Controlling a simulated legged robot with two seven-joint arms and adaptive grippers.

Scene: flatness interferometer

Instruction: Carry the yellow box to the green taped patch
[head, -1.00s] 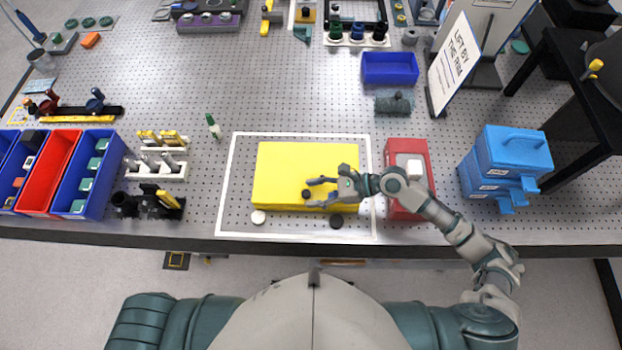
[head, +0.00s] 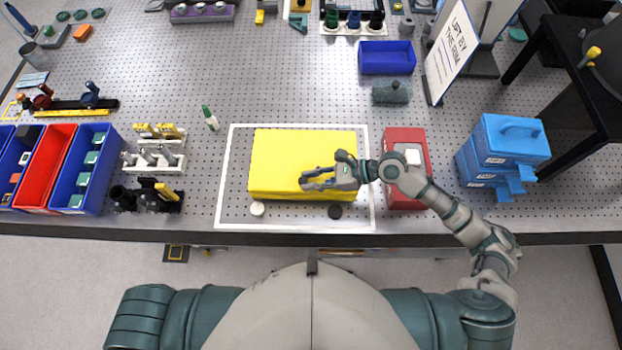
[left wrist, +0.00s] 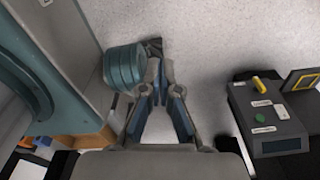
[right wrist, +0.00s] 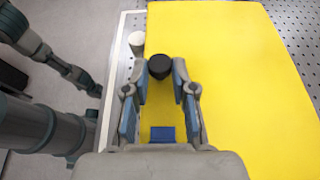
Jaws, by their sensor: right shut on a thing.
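The yellow box (head: 290,150) lies flat on the perforated bench inside a white taped outline (head: 226,180). It also fills much of the right wrist view (right wrist: 235,70). My right gripper (head: 306,180) is over the box's near part, reaching from the right. In the right wrist view its fingers are around a black knob (right wrist: 160,67) on the box. I see no green taped patch in any view.
A red box (head: 405,140) is close to the right, under my right arm. Blue stacked drawers (head: 510,140) stand farther right. Blue and red bins (head: 48,170) are at left.

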